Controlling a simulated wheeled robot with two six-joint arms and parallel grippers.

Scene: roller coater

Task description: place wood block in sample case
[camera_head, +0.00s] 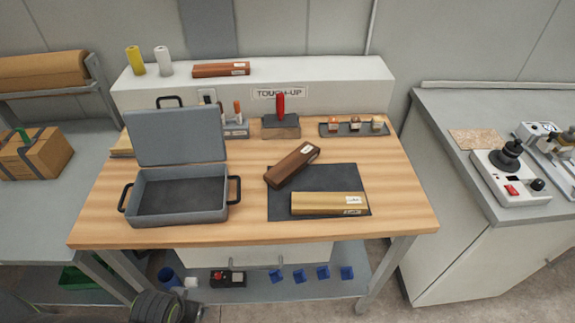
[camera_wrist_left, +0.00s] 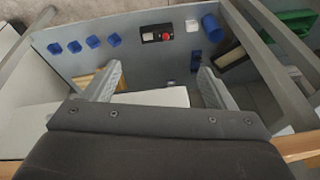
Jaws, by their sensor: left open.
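The grey sample case (camera_head: 222,207) stands on the left of the wooden workbench in the head view, its lid (camera_head: 177,137) raised. Its dark inside looks empty. A dark brown wood block (camera_head: 290,167) lies at an angle on the back left of a dark mat (camera_head: 343,176). A pale wood block (camera_head: 325,201) lies on the mat's front part. A third, red-brown block (camera_head: 219,70) lies on the raised white ledge. My left gripper (camera_wrist_left: 160,72) is open and empty in the left wrist view, with the lower shelf beyond its fingers. My right gripper is not in view.
A tool holder (camera_head: 236,131), a block with a red-handled tool (camera_head: 281,130) and a sample tray (camera_head: 332,130) line the bench's back. The lower shelf (camera_head: 255,289) holds blue pieces and a control box. Bare bench top shows right of the mat.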

